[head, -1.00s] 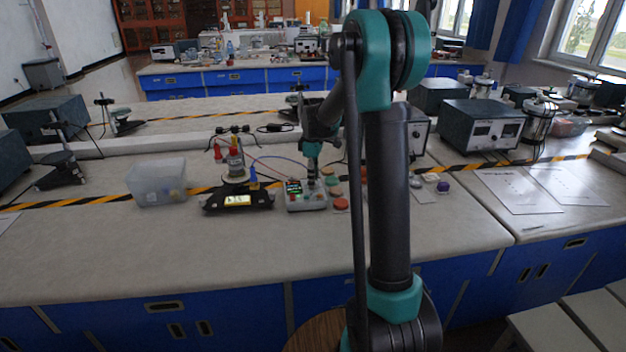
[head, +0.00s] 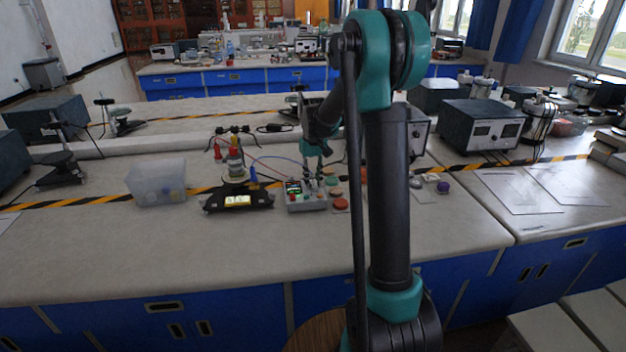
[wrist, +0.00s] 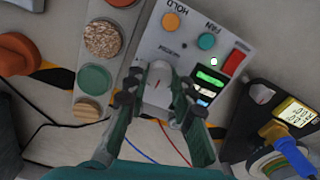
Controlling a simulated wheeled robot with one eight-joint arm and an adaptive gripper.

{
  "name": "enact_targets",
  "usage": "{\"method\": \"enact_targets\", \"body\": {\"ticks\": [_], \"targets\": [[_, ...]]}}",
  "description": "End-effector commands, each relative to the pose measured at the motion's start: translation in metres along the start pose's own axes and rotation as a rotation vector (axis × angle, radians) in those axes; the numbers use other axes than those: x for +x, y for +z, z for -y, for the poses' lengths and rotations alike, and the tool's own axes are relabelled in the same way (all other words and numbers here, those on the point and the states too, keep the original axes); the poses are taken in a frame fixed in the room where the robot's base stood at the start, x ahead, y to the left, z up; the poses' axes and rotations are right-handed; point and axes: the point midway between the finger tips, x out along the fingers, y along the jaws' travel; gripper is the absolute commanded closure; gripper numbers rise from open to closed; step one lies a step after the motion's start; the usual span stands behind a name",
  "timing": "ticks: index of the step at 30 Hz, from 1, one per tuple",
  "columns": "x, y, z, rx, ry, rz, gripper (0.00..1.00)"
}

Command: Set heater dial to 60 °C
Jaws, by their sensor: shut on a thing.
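The heater control box (head: 306,202) is a light grey panel on the bench, with a small dark screen at its upper left. In the wrist view the panel (wrist: 150,45) carries an orange HOLD button (wrist: 171,21), a teal FAN button (wrist: 206,41), a red switch (wrist: 234,62) and a lit screen (wrist: 207,85), whose reading is too small to make out. The pale grey dial (wrist: 157,88) has a thin pointer mark. My gripper (wrist: 157,97) is shut on the dial, one finger on each side. In the head view my gripper (head: 314,184) is over the box.
A black device (head: 238,201) with a lit yellow display and cables stands left of the box. A clear plastic bin (head: 157,182) is farther left. A board with round coloured pads (wrist: 99,70) lies beside the box.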

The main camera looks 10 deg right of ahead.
Motion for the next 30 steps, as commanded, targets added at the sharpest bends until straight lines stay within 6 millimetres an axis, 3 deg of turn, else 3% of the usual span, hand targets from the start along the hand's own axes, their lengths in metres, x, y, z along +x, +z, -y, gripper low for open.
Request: {"method": "enact_targets", "body": {"ticks": [18,30], "targets": [[-0.0004,-0.0005,-0.0005,0.563,0.0,-0.001,1.0],[-0.0004,-0.0005,-0.0006,0.775,0.0,-0.001,1.0]]}}
